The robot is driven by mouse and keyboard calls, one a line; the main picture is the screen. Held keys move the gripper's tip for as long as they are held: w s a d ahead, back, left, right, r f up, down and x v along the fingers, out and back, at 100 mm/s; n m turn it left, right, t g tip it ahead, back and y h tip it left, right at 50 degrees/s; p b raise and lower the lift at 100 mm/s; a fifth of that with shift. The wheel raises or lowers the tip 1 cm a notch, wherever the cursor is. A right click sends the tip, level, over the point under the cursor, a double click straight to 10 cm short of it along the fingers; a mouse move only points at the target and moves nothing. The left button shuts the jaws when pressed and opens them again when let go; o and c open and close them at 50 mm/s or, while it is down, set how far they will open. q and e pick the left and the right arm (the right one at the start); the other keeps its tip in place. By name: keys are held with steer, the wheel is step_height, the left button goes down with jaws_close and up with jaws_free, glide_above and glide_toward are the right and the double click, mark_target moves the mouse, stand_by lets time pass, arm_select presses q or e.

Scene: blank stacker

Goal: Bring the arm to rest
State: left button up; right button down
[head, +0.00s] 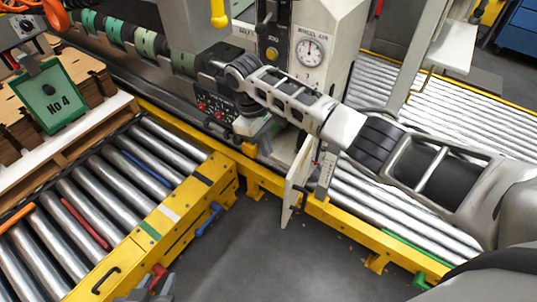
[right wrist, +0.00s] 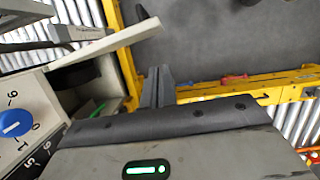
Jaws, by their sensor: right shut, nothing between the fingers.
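My right arm reaches in from the right in the head view, across the front of the pale machine column. Its gripper (head: 262,132) hangs at the arm's far end by the machine's control panel, small and partly hidden by the wrist. In the right wrist view the right gripper (right wrist: 157,86) shows two grey fingers close together, shut and empty, over the yellow frame and grey floor. My left gripper (head: 150,287) shows only as grey tips at the bottom edge of the head view. Its opening is unclear.
A pale hinged panel (head: 298,178) sticks out below my right forearm; it also shows in the right wrist view (right wrist: 105,45). A blue knob (right wrist: 15,123) is close by. Yellow-framed roller conveyors (head: 165,215) flank the machine. The grey floor (head: 300,265) between is clear.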

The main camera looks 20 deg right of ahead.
steer(key=s+a+f+t+y, duration=0.1)
steer(key=s+a+f+y, duration=0.15)
steer(key=s, duration=0.45)
steer(key=s+a+f+t+y, duration=0.1)
steer(key=s+a+f, duration=0.25)
steer(key=s, duration=0.25)
steer(key=s+d+r+m+t+h, duration=0.1)
steer(key=s+d+r+m+t, duration=0.15)
steer(key=s+d, duration=0.4)
steer(key=s+d+r+m+t+h, duration=0.1)
steer(key=s+d+r+m, duration=0.3)
steer(key=s, duration=0.4)
steer(key=w+a+f+n+t+y, duration=0.1)
steer(key=w+a+f+t+y, duration=0.2)
steer(key=w+a+f+t, duration=0.2)
step_height(320, 180, down, 4)
steer(key=shift+w+r+t, duration=0.25)
steer(key=shift+w+t, duration=0.45)
steer(key=shift+t, duration=0.25)
